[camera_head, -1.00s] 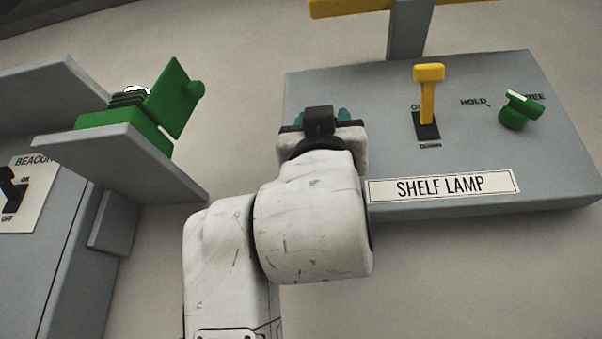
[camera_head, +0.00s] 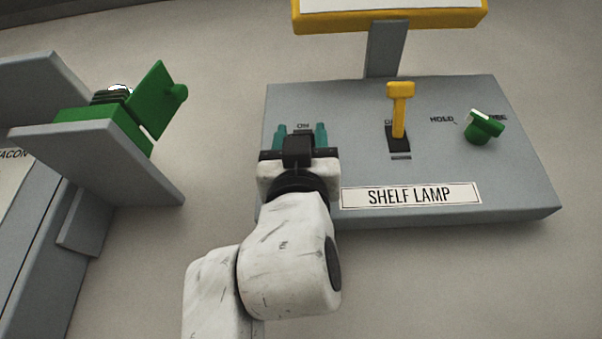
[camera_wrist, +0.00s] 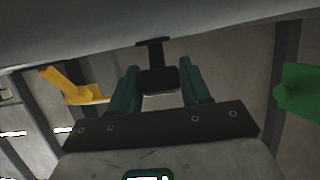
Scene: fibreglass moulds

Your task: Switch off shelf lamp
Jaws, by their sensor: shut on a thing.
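The grey shelf lamp panel (camera_head: 520,190) has a "SHELF LAMP" label (camera_head: 410,196) on its front. The lamp (camera_head: 385,18), with a yellow frame and white face, is on a grey post at the top, partly cut off.
A yellow lever (camera_head: 399,112) stands right of my gripper. A green knob (camera_head: 484,128) is farther right, between "HOLD" and a partly hidden word. At left, a grey shelf (camera_head: 100,160) holds a green box (camera_head: 100,130) with a raised flap. Bare wall lies between the units.

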